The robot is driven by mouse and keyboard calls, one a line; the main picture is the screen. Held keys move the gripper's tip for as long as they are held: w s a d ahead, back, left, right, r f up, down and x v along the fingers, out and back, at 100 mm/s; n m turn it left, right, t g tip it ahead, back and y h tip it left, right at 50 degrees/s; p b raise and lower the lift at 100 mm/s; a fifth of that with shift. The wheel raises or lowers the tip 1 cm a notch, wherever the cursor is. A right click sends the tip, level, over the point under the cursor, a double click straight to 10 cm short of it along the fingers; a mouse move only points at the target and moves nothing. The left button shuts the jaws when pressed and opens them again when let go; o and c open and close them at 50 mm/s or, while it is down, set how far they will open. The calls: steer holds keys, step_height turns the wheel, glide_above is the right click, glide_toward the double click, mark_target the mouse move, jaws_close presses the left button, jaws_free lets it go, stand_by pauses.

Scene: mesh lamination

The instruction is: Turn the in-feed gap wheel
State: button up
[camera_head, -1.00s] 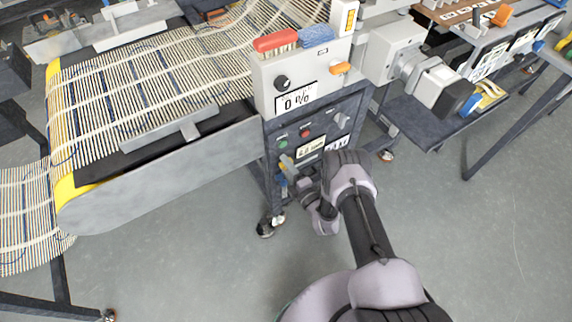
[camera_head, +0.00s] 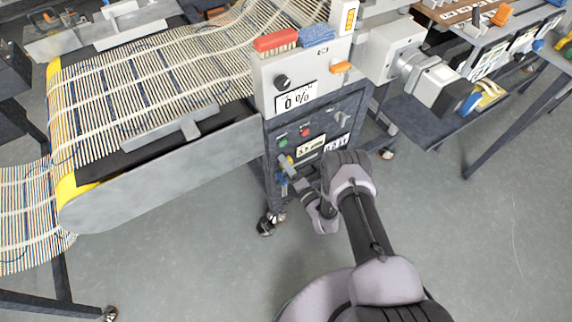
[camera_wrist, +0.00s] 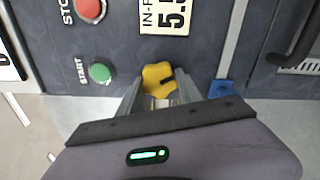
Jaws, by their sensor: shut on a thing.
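The in-feed gap wheel is a small yellow knob (camera_wrist: 158,76) on the dark front panel, seen in the wrist view with a dark mark on its face. My gripper (camera_wrist: 158,98) is shut on it, one grey finger on each side. In the head view the yellow wheel (camera_head: 287,161) is small and partly hidden by my gripper (camera_head: 289,170).
A green START button (camera_wrist: 100,73) and a red STOP button (camera_wrist: 90,8) sit left of the wheel. A blue part (camera_wrist: 221,89) is at the panel's lower edge. The conveyor with striped mesh (camera_head: 150,85) lies to the left, and a control box (camera_head: 318,80) above reads 0 %.

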steer(key=o, duration=1.4)
steer(key=shift+c, duration=0.2)
steer(key=p+v, duration=0.5)
steer(key=v, duration=1.2)
steer(key=shift+s+d+p, duration=0.2)
steer(key=shift+p, duration=0.1)
